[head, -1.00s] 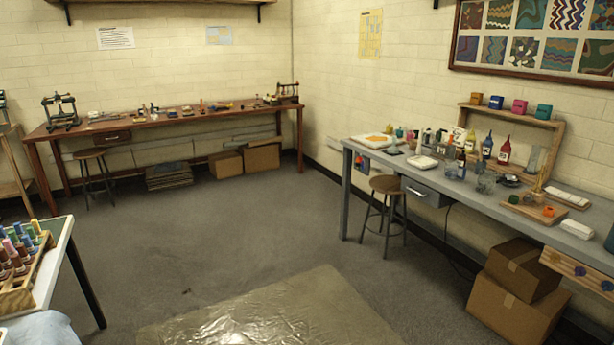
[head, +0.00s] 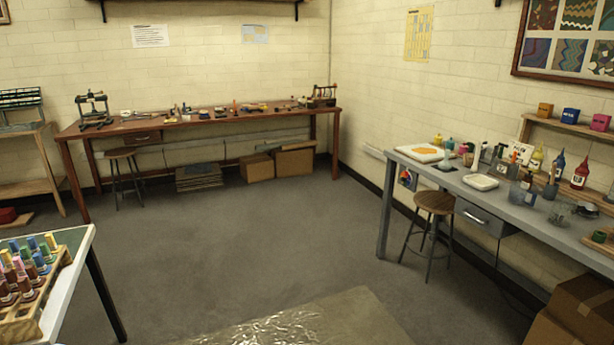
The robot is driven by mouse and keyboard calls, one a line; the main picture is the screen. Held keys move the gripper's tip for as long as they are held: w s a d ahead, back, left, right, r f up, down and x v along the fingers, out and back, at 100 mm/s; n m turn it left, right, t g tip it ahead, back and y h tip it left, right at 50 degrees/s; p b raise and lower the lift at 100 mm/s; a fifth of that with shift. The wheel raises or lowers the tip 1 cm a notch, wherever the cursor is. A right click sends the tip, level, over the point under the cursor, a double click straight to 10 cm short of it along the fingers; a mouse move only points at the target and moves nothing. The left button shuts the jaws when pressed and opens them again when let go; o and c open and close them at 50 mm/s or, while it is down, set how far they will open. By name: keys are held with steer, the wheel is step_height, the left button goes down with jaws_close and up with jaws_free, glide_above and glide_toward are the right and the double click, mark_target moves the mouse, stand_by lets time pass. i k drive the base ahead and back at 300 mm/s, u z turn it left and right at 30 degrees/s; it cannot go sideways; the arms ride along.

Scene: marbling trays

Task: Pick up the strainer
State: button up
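I cannot make out a strainer for certain in the head view. Small tools and items lie on the long brown bench (head: 215,123) at the back wall, too small to tell apart. Bottles, jars and trays stand on the grey table (head: 533,217) at the right, and a strainer cannot be picked out among them. My gripper is not in view.
A wooden rack of colored bottles (head: 50,299) sits on a white-edged table at the left. Stools (head: 434,203) stand by both benches. Cardboard boxes (head: 575,318) sit under the right table. A shiny sheet (head: 330,322) covers the near floor; the middle floor is clear.

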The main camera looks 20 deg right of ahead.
mark_target(585, 209)
steer(key=u, duration=0.1)
steer(key=i, duration=2.3)
steer(key=z, duration=1)
steer(key=i, duration=0.55)
steer(key=z, duration=0.8)
steer(key=i, duration=0.75)
steer(key=z, duration=0.45)
